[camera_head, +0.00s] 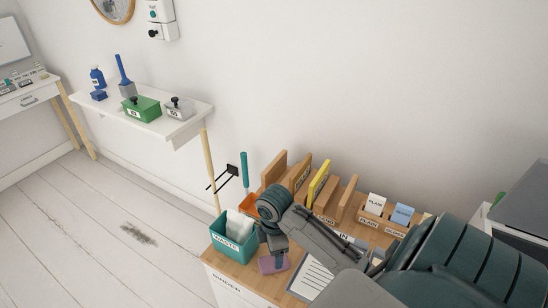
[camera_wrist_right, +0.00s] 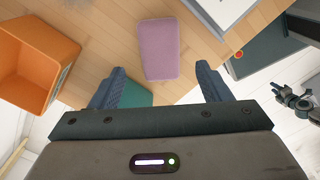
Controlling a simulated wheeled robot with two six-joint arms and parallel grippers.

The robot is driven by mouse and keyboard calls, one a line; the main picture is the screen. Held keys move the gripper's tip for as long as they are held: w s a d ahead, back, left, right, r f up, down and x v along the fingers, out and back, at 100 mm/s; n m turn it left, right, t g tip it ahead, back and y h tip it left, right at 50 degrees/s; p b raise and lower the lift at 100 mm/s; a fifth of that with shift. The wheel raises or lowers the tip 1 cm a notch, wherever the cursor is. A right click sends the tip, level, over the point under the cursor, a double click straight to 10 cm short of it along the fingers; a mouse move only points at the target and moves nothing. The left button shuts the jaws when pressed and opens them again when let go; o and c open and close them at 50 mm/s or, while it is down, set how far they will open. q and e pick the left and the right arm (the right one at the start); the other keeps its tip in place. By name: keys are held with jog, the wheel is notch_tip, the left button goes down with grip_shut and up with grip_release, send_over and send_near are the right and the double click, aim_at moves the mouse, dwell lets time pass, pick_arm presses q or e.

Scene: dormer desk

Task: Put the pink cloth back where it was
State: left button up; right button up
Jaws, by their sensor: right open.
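The pink cloth (camera_head: 273,263) lies flat on the wooden desk top near its front edge, partly behind my gripper in the head view. In the right wrist view the cloth (camera_wrist_right: 159,48) is a mauve-pink rounded rectangle just beyond the fingertips. My right gripper (camera_wrist_right: 160,82) is open and empty, with its fingers spread wider than the cloth. In the head view the right gripper (camera_head: 278,257) points down at the cloth; the gap between them is hard to judge. My left gripper is not in view.
A teal waste bin (camera_head: 232,241) with white contents stands left of the cloth. A clipboard with paper (camera_head: 312,277) lies right of it. Wooden file dividers (camera_head: 300,176) and labelled card holders (camera_head: 375,206) line the back. An orange container (camera_wrist_right: 35,62) shows in the wrist view.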

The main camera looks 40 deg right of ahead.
notch_tip(320, 180, up, 7)
jog(key=p, duration=0.5)
jog(key=shift+f, duration=0.2)
